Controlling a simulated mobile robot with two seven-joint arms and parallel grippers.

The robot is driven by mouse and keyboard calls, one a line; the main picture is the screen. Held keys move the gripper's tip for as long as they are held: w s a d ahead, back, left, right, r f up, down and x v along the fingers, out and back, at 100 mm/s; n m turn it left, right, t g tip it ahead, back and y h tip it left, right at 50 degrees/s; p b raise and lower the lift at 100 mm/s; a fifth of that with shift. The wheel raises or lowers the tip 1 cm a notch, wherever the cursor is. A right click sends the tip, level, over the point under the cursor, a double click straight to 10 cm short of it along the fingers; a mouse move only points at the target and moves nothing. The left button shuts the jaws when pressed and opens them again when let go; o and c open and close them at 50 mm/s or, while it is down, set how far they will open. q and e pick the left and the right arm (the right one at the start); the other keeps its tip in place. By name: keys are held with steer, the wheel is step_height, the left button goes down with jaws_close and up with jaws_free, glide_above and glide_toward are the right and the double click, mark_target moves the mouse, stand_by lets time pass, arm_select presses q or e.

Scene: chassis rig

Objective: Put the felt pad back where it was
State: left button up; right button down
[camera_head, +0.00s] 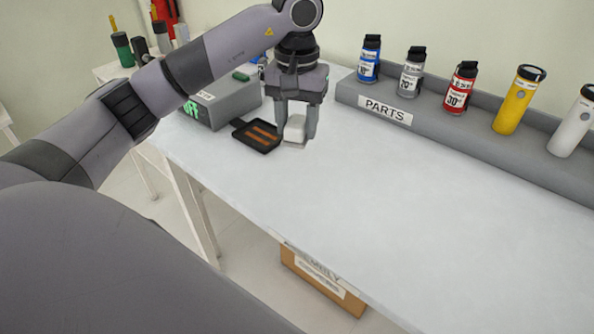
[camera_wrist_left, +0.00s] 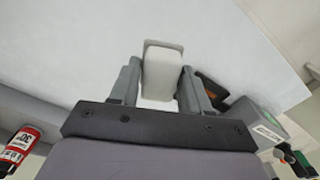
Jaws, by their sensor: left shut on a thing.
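My left gripper (camera_head: 296,132) is low over the white table, next to a small black tray. Its fingers are shut on a pale, rounded block (camera_head: 295,125), which looks like the felt pad. In the left wrist view the block (camera_wrist_left: 162,72) sits between the two fingers of my left gripper (camera_wrist_left: 157,82). A thin pale edge (camera_wrist_left: 150,43) shows around it; I cannot tell if this is a separate piece under it. I cannot tell whether the block touches the table. My right gripper is not in view.
The black tray (camera_head: 240,123) with brown strips lies just left of my gripper. A grey box (camera_head: 226,103) with a green display stands behind it. A grey rack (camera_head: 430,116) labelled PARTS holds several cylinders at the back. The table's middle and right (camera_head: 400,200) are clear.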

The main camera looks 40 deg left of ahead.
mark_target(297, 182)
arm_select(q)
step_height(297, 182, down, 11)
steer(key=shift+p, duration=0.3)
steer(key=shift+f, duration=0.2)
steer(key=o, duration=1)
steer(key=shift+r, duration=0.15)
step_height(297, 182, up, 12)
steer(key=shift+r+b, duration=0.1)
steer(key=shift+b, duration=0.4)
